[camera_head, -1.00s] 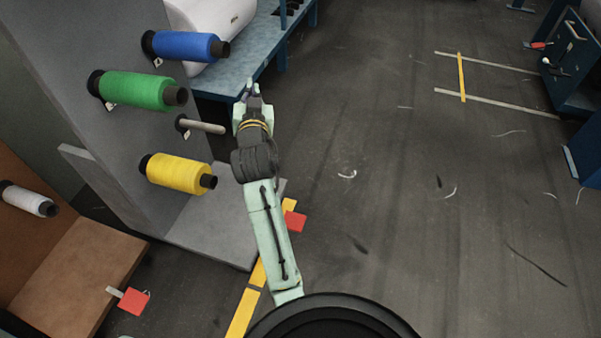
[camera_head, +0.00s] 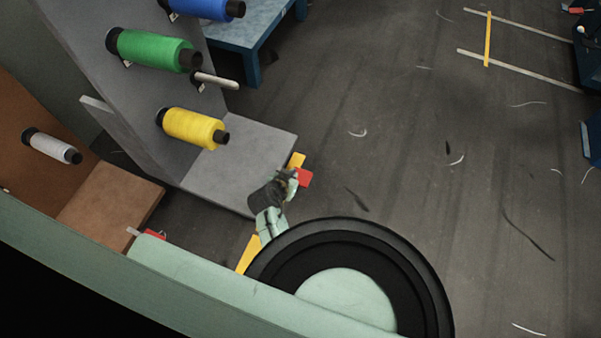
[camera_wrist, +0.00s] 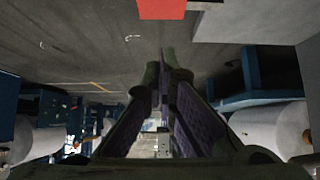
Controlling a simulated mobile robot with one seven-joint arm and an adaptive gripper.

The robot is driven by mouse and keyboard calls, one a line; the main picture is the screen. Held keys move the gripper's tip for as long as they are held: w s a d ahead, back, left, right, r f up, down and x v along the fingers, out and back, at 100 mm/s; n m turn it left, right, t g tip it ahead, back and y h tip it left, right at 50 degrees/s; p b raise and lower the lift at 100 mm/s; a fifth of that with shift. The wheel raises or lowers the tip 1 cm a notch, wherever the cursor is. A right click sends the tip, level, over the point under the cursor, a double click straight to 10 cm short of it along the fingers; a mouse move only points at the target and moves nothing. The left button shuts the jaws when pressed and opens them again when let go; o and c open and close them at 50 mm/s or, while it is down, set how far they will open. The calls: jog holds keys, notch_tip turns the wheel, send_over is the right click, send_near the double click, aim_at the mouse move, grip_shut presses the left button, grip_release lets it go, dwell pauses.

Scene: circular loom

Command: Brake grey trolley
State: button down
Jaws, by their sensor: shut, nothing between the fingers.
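The grey trolley (camera_head: 250,165) stands at the left in the head view, with blue, green and yellow spools on its upright panel. Its red brake pedal (camera_head: 305,178) sticks out low at the base's right corner. The pedal also shows at the top edge of the wrist view (camera_wrist: 162,8), beside the grey base (camera_wrist: 250,22). My gripper (camera_head: 289,176) is beside the pedal, just left of it in the head view. Its fingers (camera_wrist: 162,75) are shut and empty in the wrist view. Whether it touches the pedal I cannot tell; a gap shows in the wrist view.
A brown trolley (camera_head: 112,197) with a white spool stands at the left, its own red pedal (camera_head: 154,233) partly hidden. A blue table (camera_head: 240,38) is behind the grey trolley. Yellow floor tape (camera_head: 247,255) runs past the base. The floor to the right is open.

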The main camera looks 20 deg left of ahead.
send_over(300, 179)
jog(key=f, duration=0.7)
jog(key=shift+w+f, duration=0.15)
jog(key=shift+w, duration=0.1)
notch_tip(300, 179, down, 3)
jog(key=shift+s+r, duration=0.15)
jog(key=shift+r, duration=0.05)
jog(key=shift+f, duration=0.55)
